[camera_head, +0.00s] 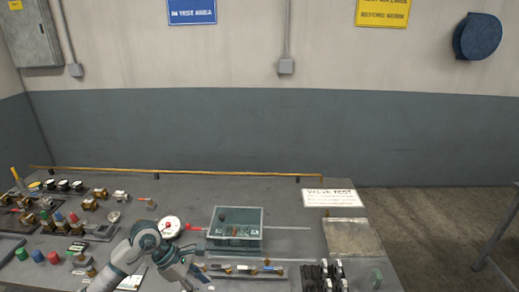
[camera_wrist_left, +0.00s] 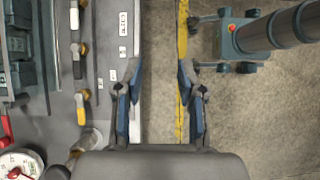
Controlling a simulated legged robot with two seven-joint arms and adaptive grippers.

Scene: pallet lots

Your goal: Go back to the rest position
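My left gripper (camera_head: 203,279) is at the bottom of the head view, over the front part of the grey bench (camera_head: 268,192). In the left wrist view my left gripper (camera_wrist_left: 157,92) has its two blue-grey fingers spread wide apart. Nothing is between the fingers except the bench's front edge and the floor below. My right gripper is in neither view.
A teal crate (camera_head: 255,245) stands mid-bench beside a round white gauge (camera_head: 171,227). Several valves and fittings crowd the left. Black parts (camera_head: 322,274) and a metal plate (camera_head: 352,237) are at right. The back strip is clear.

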